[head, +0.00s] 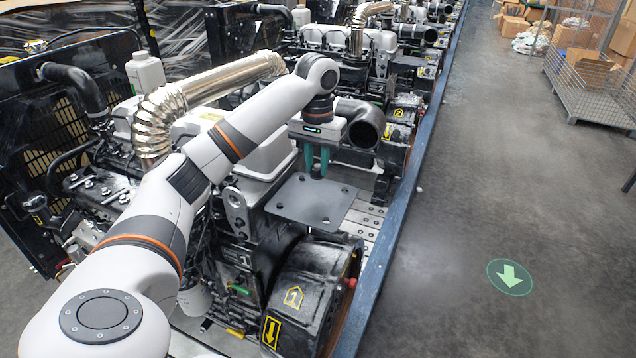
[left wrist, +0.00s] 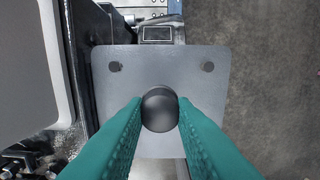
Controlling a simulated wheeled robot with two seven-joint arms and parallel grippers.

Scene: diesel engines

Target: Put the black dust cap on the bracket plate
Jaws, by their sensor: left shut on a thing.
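My left gripper (head: 317,172) reaches in over the far part of the grey bracket plate (head: 312,204), with its teal fingers pointing down. In the left wrist view the fingers (left wrist: 160,113) are shut on the round black dust cap (left wrist: 160,110). The cap is over the middle of the plate (left wrist: 108,92), whose dark corner holes show beyond it. Whether the cap touches the plate or hangs just above it I cannot tell. My right gripper is not in view.
The plate sits on a diesel engine with a black drum-shaped housing (head: 310,290) below it. A black pipe mouth (head: 364,130) and a shiny corrugated pipe (head: 215,88) are close to my arm. A blue rail (head: 400,205) borders the clear grey floor (head: 470,220) on the right.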

